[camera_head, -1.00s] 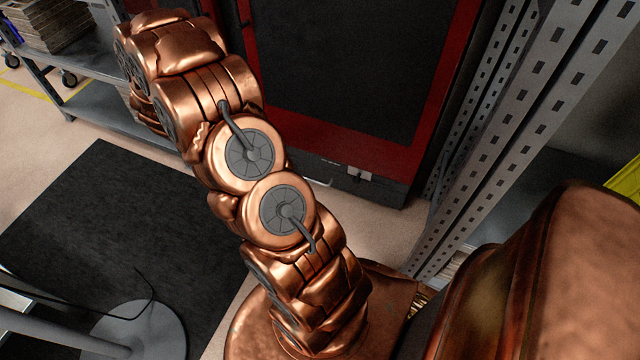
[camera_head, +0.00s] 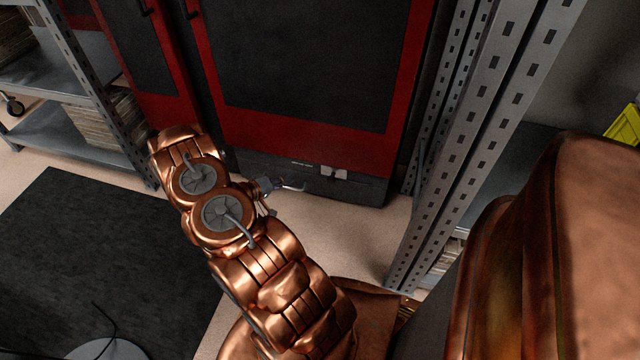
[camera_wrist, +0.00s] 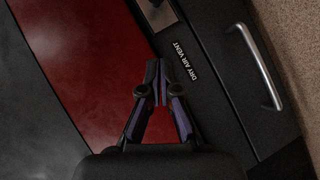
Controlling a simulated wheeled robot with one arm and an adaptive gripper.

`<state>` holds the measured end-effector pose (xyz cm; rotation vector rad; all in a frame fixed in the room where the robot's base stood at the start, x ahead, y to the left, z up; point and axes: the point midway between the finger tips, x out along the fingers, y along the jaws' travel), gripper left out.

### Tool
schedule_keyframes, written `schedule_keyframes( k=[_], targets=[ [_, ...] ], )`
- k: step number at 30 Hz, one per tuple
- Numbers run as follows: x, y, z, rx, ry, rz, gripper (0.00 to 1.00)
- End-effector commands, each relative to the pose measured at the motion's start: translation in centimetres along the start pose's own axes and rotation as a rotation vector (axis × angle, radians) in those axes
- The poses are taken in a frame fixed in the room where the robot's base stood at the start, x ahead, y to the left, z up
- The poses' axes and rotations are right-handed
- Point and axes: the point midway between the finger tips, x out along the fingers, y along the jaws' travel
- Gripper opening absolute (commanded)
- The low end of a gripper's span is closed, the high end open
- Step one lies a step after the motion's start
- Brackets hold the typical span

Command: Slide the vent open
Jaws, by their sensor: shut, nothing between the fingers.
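The black base panel of the red machine carries a white label reading "DRY AIR VENT" (camera_wrist: 180,62) in the wrist view. A metal plate (camera_wrist: 158,14) beside the label is cut by the top edge; it appears to be part of the vent. In the head view small pale metal pieces (camera_head: 333,173) sit on the panel right of the label. My gripper (camera_wrist: 158,82) is shut and empty, its fingertips over the red and black border just left of the label. In the head view my gripper (camera_head: 268,185) is small and partly hidden by my arm.
A bar handle (camera_wrist: 258,66) stands out from the black panel, right of the label in the wrist view. A perforated grey rack post (camera_head: 490,120) stands right of the machine. A grey shelf (camera_head: 65,125) is at left. A black mat (camera_head: 90,240) lies on the floor.

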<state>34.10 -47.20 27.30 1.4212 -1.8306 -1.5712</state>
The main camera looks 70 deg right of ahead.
Motion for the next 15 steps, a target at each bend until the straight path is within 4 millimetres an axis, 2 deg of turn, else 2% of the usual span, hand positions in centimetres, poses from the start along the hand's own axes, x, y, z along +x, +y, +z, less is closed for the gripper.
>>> schedule_keyframes(
  k=[4,15],
  targets=[
    [0.48,0.11,0.62,-0.010,-0.010,0.022,0.00],
    [0.68,0.11,0.59,-0.009,-0.010,0.021,0.00]
  ],
)
